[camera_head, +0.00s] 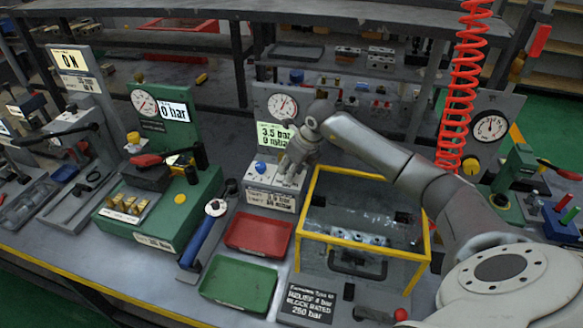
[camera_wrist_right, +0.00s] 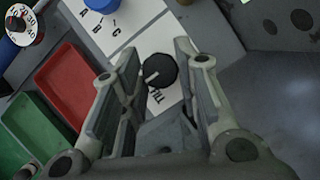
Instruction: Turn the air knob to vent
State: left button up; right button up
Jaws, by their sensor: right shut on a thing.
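The black round air knob (camera_wrist_right: 160,72) with a white pointer line sits on a white panel (camera_wrist_right: 140,33) in the right wrist view. The word FILL is printed beside it, on its lower side; no vent label can be read. My right gripper (camera_wrist_right: 157,57) has its fingers on both sides of the knob and is shut on it. In the head view my right gripper (camera_head: 292,168) is down on the valve block (camera_head: 270,198) and hides the knob. A green display (camera_head: 272,135) above it reads 3.5 bar, next to a round gauge (camera_head: 283,106). My left gripper is out of view.
A blue selector knob (camera_head: 260,166) marked A, B, C is close beside the gripper. A red tray (camera_head: 258,232) and a green tray (camera_head: 238,283) lie in front. A yellow-framed clear box (camera_head: 304,215) stands right of the block, under my arm. A red coiled hose (camera_head: 462,90) hangs at right.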

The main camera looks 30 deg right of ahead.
jog(key=shift+m, duration=0.3)
jog(key=m+h+b, duration=0.1)
jog(key=m, duration=0.2)
jog(key=shift+a+m+h, duration=0.15)
jog(key=shift+m+h, duration=0.15)
jog(key=shift+a+m+h+b, duration=0.1)
jog(key=shift+m+h+b, duration=0.8)
jog(key=shift+m, duration=1.4)
jog(key=o, duration=1)
jog(key=v, duration=1.2)
jog(key=shift+w, duration=0.2)
